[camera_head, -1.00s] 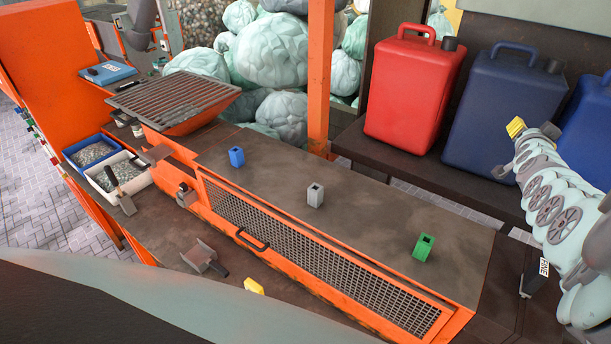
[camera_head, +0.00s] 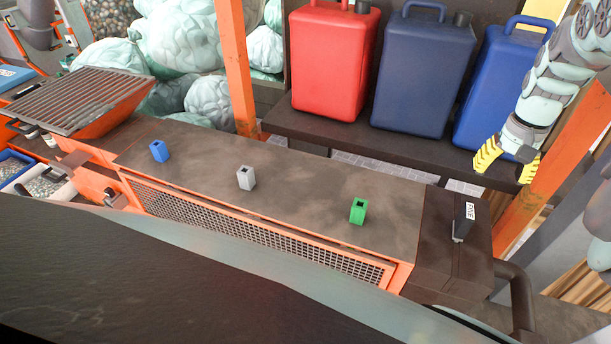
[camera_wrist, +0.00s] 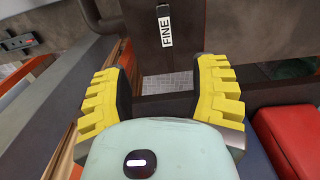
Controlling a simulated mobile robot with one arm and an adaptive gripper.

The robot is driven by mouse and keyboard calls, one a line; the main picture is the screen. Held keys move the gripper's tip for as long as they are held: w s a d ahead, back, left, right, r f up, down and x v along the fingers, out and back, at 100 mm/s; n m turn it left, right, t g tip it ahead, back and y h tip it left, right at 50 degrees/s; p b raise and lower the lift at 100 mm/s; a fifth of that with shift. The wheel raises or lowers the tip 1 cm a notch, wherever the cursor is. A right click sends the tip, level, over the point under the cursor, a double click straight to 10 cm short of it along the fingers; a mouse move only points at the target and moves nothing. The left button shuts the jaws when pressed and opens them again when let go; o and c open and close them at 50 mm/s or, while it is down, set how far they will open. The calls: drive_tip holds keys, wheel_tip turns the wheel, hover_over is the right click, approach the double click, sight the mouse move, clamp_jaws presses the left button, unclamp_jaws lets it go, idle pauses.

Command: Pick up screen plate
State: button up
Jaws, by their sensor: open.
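The screen plate, a dark upright piece with a white label reading "FINE" (camera_head: 463,226), stands at the right end of the orange-framed bench. In the wrist view its label (camera_wrist: 166,32) shows at the top centre, beyond the fingertips. My gripper (camera_head: 503,176) has yellow ridged fingers, spread apart and empty. It hangs above and to the right of the plate in the head view, pointing down. In the wrist view my gripper (camera_wrist: 160,78) shows both fingers with a gap between them. The plate is clear of the fingers. Its lower part is hard to make out.
Blue (camera_head: 159,151), grey (camera_head: 246,178) and green (camera_head: 358,211) blocks stand on the bench top (camera_head: 300,195). A red jerrycan (camera_head: 330,60) and two blue ones stand on a dark shelf behind. An orange post (camera_head: 545,190) is close behind my gripper.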

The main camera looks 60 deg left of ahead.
drive_tip(key=b, duration=0.8)
approach(470, 211)
drive_tip(key=f, duration=0.5)
drive_tip(key=shift+d+f, duration=0.15)
drive_tip(key=shift+d, duration=0.15)
drive_tip(key=shift+f+p, duration=0.1)
drive_tip(key=shift+p, duration=0.25)
drive_tip(key=f+p, duration=0.1)
drive_tip(key=a+f+p, duration=0.1)
drive_tip(key=f+p, duration=0.1)
drive_tip(key=shift+f, duration=0.1)
drive_tip(key=shift+d+f+p, duration=0.1)
drive_tip(key=shift+f+p, duration=0.3)
drive_tip(key=shift+f, duration=0.45)
drive_tip(key=shift+w+d, duration=0.1)
clamp_jaws()
